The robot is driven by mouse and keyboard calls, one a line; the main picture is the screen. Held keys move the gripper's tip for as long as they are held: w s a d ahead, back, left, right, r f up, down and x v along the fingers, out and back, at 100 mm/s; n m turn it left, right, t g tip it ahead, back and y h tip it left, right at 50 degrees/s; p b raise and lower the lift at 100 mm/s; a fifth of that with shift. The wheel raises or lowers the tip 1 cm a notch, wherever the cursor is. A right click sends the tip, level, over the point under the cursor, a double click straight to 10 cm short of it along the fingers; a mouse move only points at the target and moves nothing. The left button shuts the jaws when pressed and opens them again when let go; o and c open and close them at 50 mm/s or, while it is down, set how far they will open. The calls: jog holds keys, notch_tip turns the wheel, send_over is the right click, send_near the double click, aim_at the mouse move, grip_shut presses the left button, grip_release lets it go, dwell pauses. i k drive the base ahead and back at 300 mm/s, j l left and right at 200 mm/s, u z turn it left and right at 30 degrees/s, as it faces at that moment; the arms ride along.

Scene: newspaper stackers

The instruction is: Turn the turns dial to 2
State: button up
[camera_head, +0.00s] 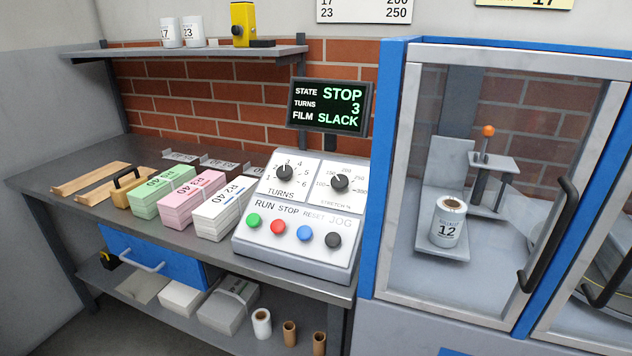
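The turns dial (284,172) is a black knob on the upper left of the sloped grey control panel (296,268). Numbers from 1 to 6 ring it and TURNS is printed below it. Its pointer is too small to read surely. The black display (329,107) above the panel reads STATE STOP, TURNS 3, FILM SLACK in green and white. My gripper is not in view, and nothing touches the dial.
A stretch dial (339,183) sits right of the turns dial. Green (254,219), red (278,227), blue (305,233) and black (333,240) buttons lie below. Paper stacks (224,208) stand left. A blue-framed glass cabinet (385,170) stands close on the right.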

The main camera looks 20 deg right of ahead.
aim_at(284, 172)
jog(key=i+j, duration=0.3)
jog(key=i, duration=0.2)
jog(key=i+j, duration=0.3)
jog(key=i, duration=0.2)
